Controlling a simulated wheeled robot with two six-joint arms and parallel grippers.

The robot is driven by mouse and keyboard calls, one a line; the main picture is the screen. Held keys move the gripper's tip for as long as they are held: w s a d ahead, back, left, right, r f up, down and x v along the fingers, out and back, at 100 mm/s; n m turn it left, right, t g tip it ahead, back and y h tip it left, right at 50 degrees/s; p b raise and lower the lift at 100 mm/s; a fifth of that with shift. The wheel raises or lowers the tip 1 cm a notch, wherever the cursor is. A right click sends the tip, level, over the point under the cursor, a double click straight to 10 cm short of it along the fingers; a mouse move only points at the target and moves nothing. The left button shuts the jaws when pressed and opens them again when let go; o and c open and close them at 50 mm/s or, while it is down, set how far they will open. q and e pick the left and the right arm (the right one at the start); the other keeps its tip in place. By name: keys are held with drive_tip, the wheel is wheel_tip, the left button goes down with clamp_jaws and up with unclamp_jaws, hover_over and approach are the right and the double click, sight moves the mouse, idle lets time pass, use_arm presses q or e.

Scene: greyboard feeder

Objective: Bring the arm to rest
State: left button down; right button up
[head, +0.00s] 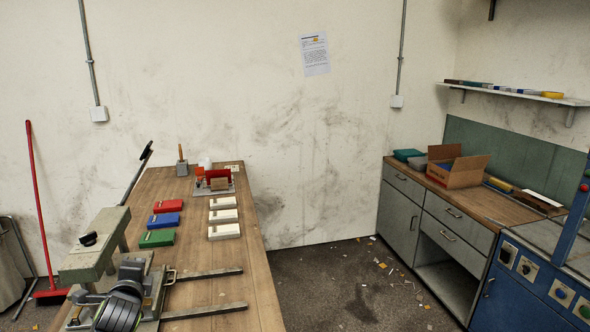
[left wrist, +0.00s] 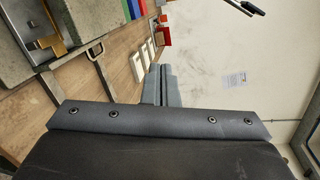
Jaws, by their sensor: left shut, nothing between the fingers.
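My left gripper (left wrist: 160,72) shows in the left wrist view. Its two grey fingers lie together, shut and empty, and touch nothing that I can see. In the head view, a dark rounded part of my left arm (head: 120,308) shows at the lower left, over the near end of the wooden table (head: 205,275). I cannot make out the fingers there. My right gripper is in neither view.
Red, blue and green blocks (head: 157,239) and several white blocks (head: 224,231) lie on the table. A grey-green machine (head: 95,245) and metal bars (head: 205,312) are near the arm. A bench with a cardboard box (head: 455,170) stands right, across open floor.

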use_arm(q)
drive_tip(key=s+d+f+n+g, duration=0.2)
drive_tip(key=s+f+n+g, duration=0.3)
drive_tip(key=s+f, duration=0.7)
drive_tip(key=s+d+f+n+g+h, duration=0.1)
drive_tip(key=s+d+f+n+g, duration=0.2)
drive_tip(key=s, duration=0.8)
drive_tip(key=s+d+f+n+g+h, duration=0.1)
drive_tip(key=s+f+n, duration=0.1)
drive_tip(key=s+n, duration=0.65)
drive_tip(key=s+d+f+n+g+h, duration=0.1)
drive_tip(key=s+d+f+n+g, duration=0.15)
drive_tip(key=s, duration=1.15)
wheel_tip(320, 180, down, 26)
drive_tip(key=a+g+b, duration=0.1)
drive_tip(key=a+b, duration=0.1)
drive_tip(key=s+d+f+g+h, duration=0.1)
drive_tip(key=s+f, duration=1.4)
drive_tip(key=f, duration=0.2)
drive_tip(key=shift+m+b, duration=0.4)
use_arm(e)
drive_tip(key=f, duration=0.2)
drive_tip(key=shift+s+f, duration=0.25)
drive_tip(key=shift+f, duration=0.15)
use_arm(q)
drive_tip(key=shift+g, duration=0.25)
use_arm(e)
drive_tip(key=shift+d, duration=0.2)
use_arm(q)
drive_tip(key=shift+d, duration=0.1)
